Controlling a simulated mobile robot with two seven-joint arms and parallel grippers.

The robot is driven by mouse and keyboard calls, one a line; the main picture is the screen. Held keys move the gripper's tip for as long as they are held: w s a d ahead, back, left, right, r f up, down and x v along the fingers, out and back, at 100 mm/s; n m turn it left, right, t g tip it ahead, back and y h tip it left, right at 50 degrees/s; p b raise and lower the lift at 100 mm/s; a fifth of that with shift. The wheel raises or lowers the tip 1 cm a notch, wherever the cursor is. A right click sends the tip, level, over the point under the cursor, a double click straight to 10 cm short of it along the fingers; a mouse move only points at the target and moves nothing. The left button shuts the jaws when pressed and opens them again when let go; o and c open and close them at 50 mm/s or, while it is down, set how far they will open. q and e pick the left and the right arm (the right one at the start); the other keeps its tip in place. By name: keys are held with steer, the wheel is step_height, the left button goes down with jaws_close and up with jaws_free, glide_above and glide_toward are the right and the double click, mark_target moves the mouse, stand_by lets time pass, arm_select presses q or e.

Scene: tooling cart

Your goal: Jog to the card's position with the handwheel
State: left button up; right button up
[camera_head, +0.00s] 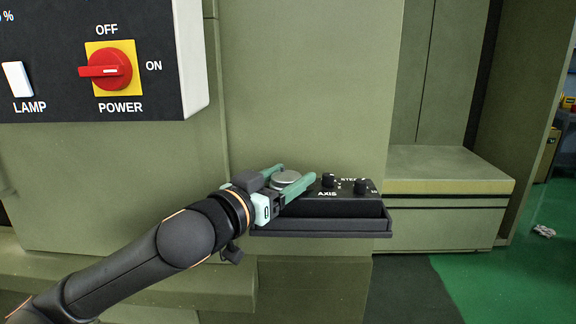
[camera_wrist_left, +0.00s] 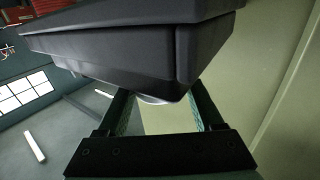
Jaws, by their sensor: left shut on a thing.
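The handwheel (camera_head: 287,177) is a round silver disc on top of the left part of the black pendant box (camera_head: 335,206). My left gripper (camera_head: 293,180) comes in from the left with its green fingers on either side of the handwheel, shut on it. In the left wrist view the fingers (camera_wrist_left: 163,112) reach up towards the dark box, and only a pale sliver of the wheel shows. The box has an AXIS knob (camera_head: 328,180) and a STEP knob (camera_head: 361,186). Their settings are too small to read. No position card is in view, and my right gripper is not in view.
The box rests on a dark shelf (camera_head: 330,232) fixed to the green machine wall (camera_head: 310,90). A control panel with a red POWER switch (camera_head: 106,70) hangs at the upper left. A ledge (camera_head: 440,168) and green floor (camera_head: 500,285) lie to the right.

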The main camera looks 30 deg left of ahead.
arm_select(q)
steer(key=y, duration=0.1)
steer(key=n+y+p, duration=0.2)
steer(key=shift+d+r+y, duration=0.15)
steer(key=shift+r+y, duration=0.1)
steer(key=shift+y, duration=0.05)
steer(key=n+g+y+p, duration=0.1)
steer(key=n+y, duration=0.1)
steer(key=shift+f+y, duration=0.15)
steer(key=shift+y, duration=0.15)
steer(key=shift+n+y+p, duration=0.3)
steer(key=shift+n+y, duration=0.2)
steer(key=shift+y, duration=0.1)
steer(key=shift+n+g+y, duration=0.4)
steer(key=shift+g+y, duration=0.2)
steer(key=shift+y, duration=0.1)
steer(key=shift+f+n+g+y, duration=0.15)
steer(key=shift+n+g+y, duration=0.6)
steer(key=shift+y, duration=0.25)
steer(key=n+g+y, duration=0.2)
steer(key=y, duration=0.1)
steer(key=shift+a+n+g, duration=0.2)
steer(key=shift+n+g, duration=0.05)
steer(key=shift+n+g+y, duration=0.4)
steer(key=shift+s, duration=0.1)
